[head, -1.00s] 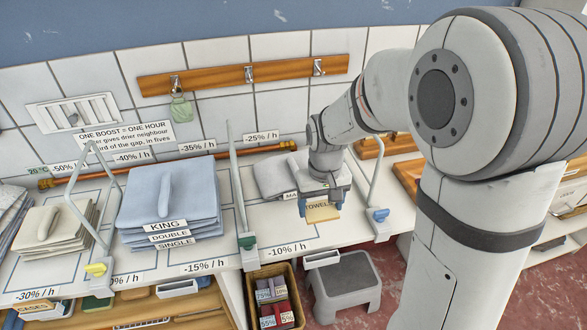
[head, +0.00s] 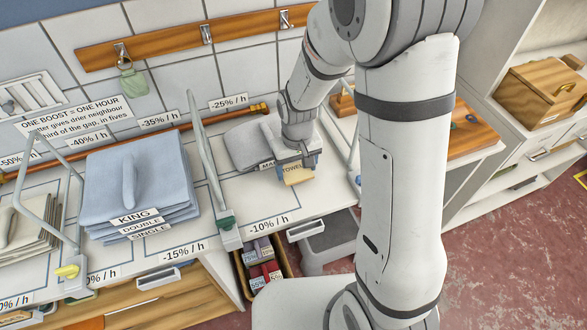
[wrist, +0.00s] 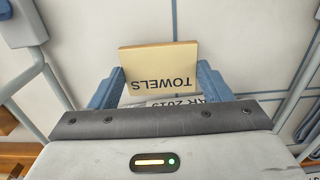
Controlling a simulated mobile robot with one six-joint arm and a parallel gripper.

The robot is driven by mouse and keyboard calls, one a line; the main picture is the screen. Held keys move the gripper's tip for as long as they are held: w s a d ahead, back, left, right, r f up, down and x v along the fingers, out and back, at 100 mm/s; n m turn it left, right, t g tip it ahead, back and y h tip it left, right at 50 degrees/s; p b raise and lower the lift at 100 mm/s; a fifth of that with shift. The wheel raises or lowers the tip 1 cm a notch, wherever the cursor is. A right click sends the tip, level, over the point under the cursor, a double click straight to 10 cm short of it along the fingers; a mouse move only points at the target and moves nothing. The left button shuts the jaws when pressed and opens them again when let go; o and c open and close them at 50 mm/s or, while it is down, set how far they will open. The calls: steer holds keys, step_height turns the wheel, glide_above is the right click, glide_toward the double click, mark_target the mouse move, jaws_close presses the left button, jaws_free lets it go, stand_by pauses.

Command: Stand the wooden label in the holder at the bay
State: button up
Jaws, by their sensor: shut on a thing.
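The wooden label (head: 299,176), a pale block marked TOWELS, is in my gripper (head: 297,168) over the front of the bay with the grey folded pile (head: 247,146). The wrist view shows the label (wrist: 158,66) between the two blue fingers (wrist: 160,88), which are shut on its sides; its lettering is upside down there. A white strip (wrist: 173,101) reading "AR 2019" shows partly behind the gripper, and in the head view its start, "MA" (head: 267,165), shows at the pile's front.
A metal divider frame (head: 207,165) stands left of this bay, beside the blue stack (head: 140,185). Another frame (head: 354,160) stands close on the right, partly hidden by my arm. A crate (head: 282,258) and a grey step stool (head: 328,240) are below the counter edge.

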steer(key=shift+f, duration=1.1)
steer(key=shift+f, duration=0.1)
steer(key=o, duration=1)
